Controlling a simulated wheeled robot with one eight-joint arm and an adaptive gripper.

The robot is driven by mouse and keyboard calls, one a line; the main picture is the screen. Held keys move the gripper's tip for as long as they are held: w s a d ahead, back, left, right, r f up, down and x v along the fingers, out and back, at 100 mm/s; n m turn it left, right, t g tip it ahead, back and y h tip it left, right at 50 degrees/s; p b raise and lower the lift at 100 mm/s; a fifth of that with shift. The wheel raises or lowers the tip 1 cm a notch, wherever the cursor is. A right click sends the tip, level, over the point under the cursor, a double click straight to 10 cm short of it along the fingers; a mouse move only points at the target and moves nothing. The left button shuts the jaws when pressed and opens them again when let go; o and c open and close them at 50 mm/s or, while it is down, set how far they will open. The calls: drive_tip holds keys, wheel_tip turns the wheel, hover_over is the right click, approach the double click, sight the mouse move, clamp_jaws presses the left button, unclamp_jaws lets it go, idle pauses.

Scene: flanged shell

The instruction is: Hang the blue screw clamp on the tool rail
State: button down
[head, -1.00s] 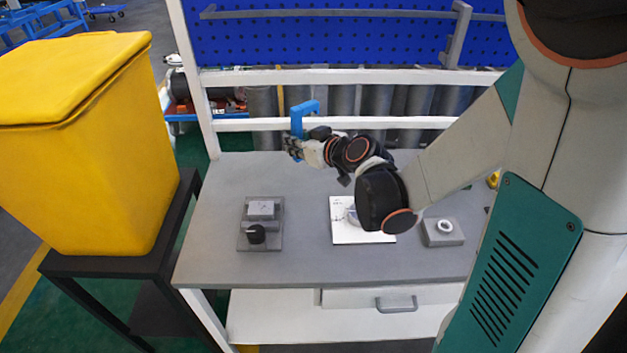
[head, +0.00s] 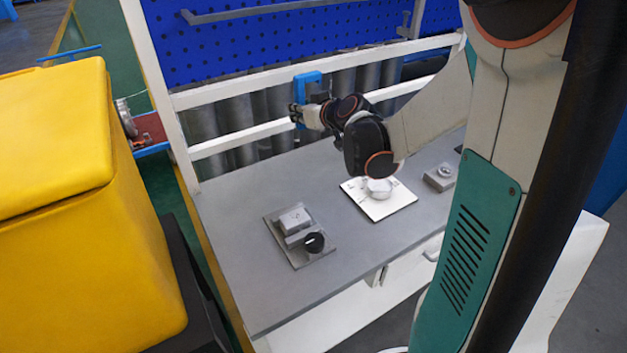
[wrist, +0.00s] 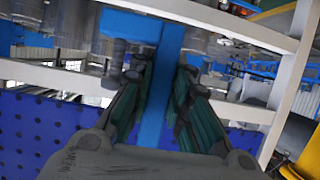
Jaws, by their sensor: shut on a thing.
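The blue screw clamp (head: 306,82) is held up above the back edge of the bench in the head view, in front of the white frame bars. My gripper (head: 298,114) is shut on it. In the wrist view the clamp's blue bar (wrist: 163,75) runs between the two fingers of my gripper (wrist: 158,85), with a wider blue part across the top. The tool rail (head: 255,12) is a grey bar across the front of the blue pegboard. It is higher than the clamp, and the two are apart.
White frame bars (head: 240,86) cross behind the clamp, below the pegboard (head: 215,45). The grey bench (head: 240,205) holds a fixture with a black knob (head: 313,242), a white plate (head: 385,207) and a small grey block (head: 440,177). A yellow bin (head: 60,200) stands at the left.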

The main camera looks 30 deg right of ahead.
drive_tip(key=shift+w+d+f+h+b, duration=0.1)
drive_tip(key=shift+d+f+h+b, duration=0.05)
drive_tip(key=shift+d, duration=0.5)
drive_tip(key=shift+w+d+f+h+b, duration=0.1)
drive_tip(key=shift+d+h+b, duration=0.05)
drive_tip(key=shift+d, duration=0.45)
drive_tip(key=shift+f+b, duration=4)
drive_tip(key=shift+f, duration=5.65)
drive_tip(key=shift+r, duration=0.1)
drive_tip(key=c, duration=1.5)
unclamp_jaws()
